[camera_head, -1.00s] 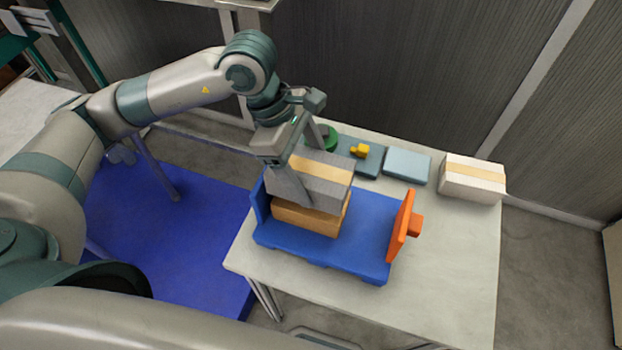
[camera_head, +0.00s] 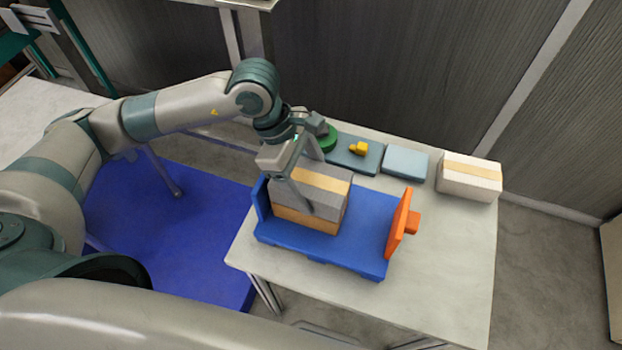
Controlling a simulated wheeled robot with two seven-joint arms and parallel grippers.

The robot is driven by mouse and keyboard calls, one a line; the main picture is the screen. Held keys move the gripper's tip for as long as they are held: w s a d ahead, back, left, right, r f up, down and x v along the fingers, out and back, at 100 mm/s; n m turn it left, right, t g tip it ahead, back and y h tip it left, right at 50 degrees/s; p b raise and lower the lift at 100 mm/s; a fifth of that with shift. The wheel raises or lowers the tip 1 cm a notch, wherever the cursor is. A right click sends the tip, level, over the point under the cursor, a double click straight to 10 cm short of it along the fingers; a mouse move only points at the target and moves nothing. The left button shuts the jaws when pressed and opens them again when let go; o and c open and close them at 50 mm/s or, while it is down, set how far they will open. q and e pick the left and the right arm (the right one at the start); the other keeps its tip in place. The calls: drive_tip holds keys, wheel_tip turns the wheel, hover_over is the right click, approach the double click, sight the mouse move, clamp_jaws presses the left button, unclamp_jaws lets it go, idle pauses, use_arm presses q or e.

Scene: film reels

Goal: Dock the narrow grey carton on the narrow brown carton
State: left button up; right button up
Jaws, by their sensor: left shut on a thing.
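The narrow grey carton (camera_head: 332,202) has a tan tape band across its top. It sits directly above the narrow brown carton (camera_head: 308,219), with no clear gap between them. Most of the brown carton is covered; only a low strip of its front shows. The brown carton stands in the left part of a blue tray (camera_head: 350,245). My left gripper (camera_head: 304,195) is shut on the grey carton from above, one finger down its near side; the far finger is largely hidden. My right gripper is not in view.
The tray has a blue wall at its left and an orange end plate (camera_head: 399,225) at its right. Behind it are a green round thing (camera_head: 327,139), blue-grey slabs with a yellow piece (camera_head: 359,148), and a white carton (camera_head: 470,178). The table front right is clear.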

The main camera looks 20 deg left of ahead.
use_arm(q)
drive_tip(key=shift+f, duration=0.1)
drive_tip(key=o, duration=1.3)
drive_tip(key=shift+o, duration=0.2)
drive_tip(key=shift+r, duration=0.25)
